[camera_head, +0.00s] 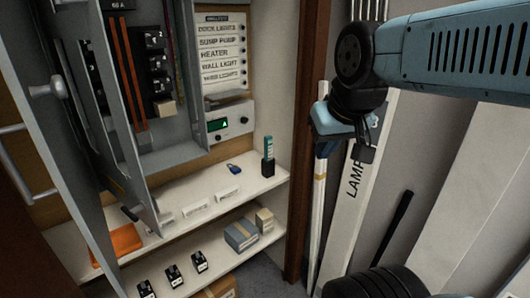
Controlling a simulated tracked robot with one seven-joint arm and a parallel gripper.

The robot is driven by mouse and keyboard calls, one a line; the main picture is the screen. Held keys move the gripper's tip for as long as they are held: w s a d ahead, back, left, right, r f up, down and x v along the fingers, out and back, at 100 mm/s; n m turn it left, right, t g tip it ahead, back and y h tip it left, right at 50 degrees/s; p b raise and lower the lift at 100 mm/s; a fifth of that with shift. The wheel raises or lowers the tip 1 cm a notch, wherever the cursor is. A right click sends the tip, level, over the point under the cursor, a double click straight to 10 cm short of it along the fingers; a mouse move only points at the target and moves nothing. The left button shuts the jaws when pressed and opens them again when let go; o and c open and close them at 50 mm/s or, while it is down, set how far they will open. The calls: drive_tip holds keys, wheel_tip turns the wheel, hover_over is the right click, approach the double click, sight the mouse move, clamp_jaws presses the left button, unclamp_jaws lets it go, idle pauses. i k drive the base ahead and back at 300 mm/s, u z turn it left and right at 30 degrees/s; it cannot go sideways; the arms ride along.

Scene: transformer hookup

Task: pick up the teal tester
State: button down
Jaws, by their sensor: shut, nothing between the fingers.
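The teal tester (268,144) stands upright at the right end of the upper white shelf, near the wooden post. Its upper part is teal and its lower part is black; I cannot tell whether the black part is a holder. My gripper (364,152) hangs at the end of my blue arm, right of the tester and apart from it, in front of the white panel lettered LAMP. It is shut and empty. The tester is in clear view.
The wooden post (308,110) stands between the shelves and my gripper. An open grey cabinet door (100,150) juts out at the left. A blue padlock (234,169), white labels and an orange item (118,244) lie on the upper shelf. Boxes (241,234) and black devices sit below.

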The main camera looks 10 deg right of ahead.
sight(268, 139)
drive_tip(key=u, duration=0.05)
drive_tip(key=k, duration=0.4)
drive_tip(key=u, duration=0.6)
drive_tip(key=i, duration=1.25)
drive_tip(key=z, duration=0.5)
